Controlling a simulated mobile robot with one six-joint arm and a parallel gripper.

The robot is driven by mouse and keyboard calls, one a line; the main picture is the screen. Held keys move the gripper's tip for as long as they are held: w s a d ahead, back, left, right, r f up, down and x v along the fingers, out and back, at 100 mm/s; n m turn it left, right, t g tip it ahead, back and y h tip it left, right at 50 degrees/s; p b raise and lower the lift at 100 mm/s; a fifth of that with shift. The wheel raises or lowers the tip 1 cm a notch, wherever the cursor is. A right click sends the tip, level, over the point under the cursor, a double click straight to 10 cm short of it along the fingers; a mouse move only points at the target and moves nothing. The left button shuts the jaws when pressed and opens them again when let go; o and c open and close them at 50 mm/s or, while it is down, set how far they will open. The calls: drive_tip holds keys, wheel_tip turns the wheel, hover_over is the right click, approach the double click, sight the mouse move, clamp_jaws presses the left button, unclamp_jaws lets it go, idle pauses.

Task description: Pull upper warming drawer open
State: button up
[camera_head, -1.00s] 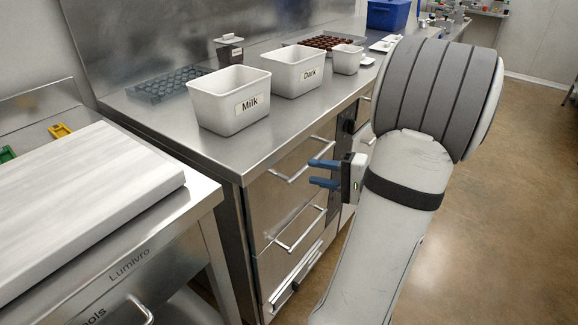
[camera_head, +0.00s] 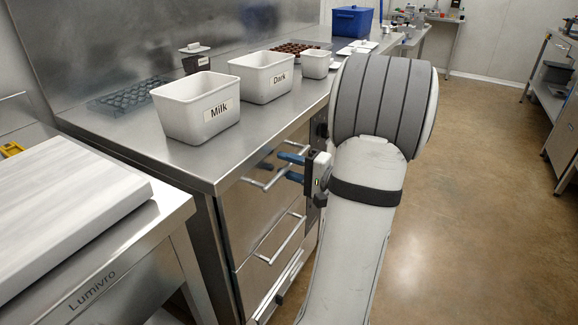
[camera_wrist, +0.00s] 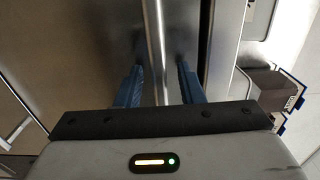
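The upper warming drawer (camera_head: 262,203) is the steel front below the counter, with a bar handle (camera_head: 262,184) across its top. It looks shut. My gripper (camera_head: 291,166) is at the right part of this handle. In the wrist view the handle bar (camera_wrist: 156,45) runs between the two blue fingers of my gripper (camera_wrist: 160,80), with a gap on each side. The fingers are apart and hold nothing. A lower drawer handle (camera_head: 281,240) shows beneath.
On the counter (camera_head: 170,163) stand a Milk tub (camera_head: 196,105), a Dark tub (camera_head: 262,77) and a smaller white tub (camera_head: 316,65). A white slab (camera_head: 65,200) lies on the unit at left. The floor (camera_head: 470,220) at right is clear.

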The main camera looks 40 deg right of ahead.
drive_tip(key=shift+c, duration=0.2)
clamp_jaws()
idle(0.3)
drive_tip(key=shift+d, duration=0.1)
